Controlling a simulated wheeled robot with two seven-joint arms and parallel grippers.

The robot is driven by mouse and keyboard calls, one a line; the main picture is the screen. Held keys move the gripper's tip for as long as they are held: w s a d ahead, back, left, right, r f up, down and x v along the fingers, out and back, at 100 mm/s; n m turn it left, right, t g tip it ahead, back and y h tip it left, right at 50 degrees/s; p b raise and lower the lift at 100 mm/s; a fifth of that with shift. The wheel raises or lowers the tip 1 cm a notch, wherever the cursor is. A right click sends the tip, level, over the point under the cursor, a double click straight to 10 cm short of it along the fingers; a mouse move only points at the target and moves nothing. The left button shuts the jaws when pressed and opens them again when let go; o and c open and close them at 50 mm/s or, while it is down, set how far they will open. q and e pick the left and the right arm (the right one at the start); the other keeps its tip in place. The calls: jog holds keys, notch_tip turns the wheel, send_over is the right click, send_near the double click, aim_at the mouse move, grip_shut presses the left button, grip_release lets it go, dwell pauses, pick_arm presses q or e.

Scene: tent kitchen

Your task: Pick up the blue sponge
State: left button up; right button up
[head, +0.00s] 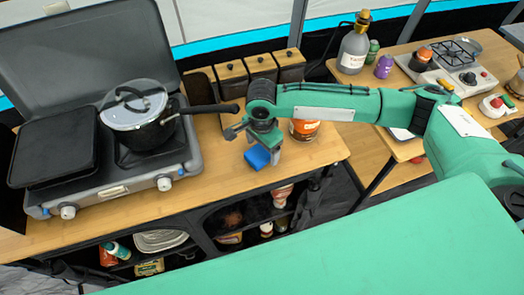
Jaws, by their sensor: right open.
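The blue sponge (257,158) lies on the wooden counter (310,160), near its front edge and right end. My right gripper (268,147) reaches in from the right and points down at the sponge. It is open. One finger shows at the sponge's right side, and the wrist hides part of the space between the fingers. I cannot tell whether the fingers touch the sponge. My left gripper is not in view.
A camp stove (110,190) with a lidded pot (150,130) stands left; the pot's handle (210,109) reaches toward my right wrist. Several canisters (262,68) stand behind. Shelves (245,225) with goods are below.

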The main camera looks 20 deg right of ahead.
aim_at(262, 150)
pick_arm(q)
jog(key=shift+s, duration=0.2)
pick_arm(e)
jog(key=shift+f, duration=0.2)
jog(key=c, duration=1.1)
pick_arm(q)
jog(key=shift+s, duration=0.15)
pick_arm(e)
jog(key=shift+r, duration=0.1)
jog(key=shift+r, duration=0.55)
notch_tip(262, 150, up, 2)
jog(key=shift+r+b, duration=0.2)
jog(key=shift+b, duration=0.35)
jog(key=s+b, duration=0.2)
jog(key=s, duration=1.6)
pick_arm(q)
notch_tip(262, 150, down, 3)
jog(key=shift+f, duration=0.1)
pick_arm(e)
jog(key=w+d+n, duration=0.2)
jog(key=w+n, duration=0.2)
jog(key=w+d+r+n, duration=0.1)
jog(key=w+d+n, duration=0.1)
jog(key=w+n, duration=0.2)
jog(key=w+d+r+n, duration=0.1)
jog(key=w+d+n, duration=0.1)
jog(key=w+n, duration=0.3)
jog(key=shift+w+d+r, duration=0.1)
jog(key=shift+d+r, duration=0.1)
jog(key=shift+d, duration=0.2)
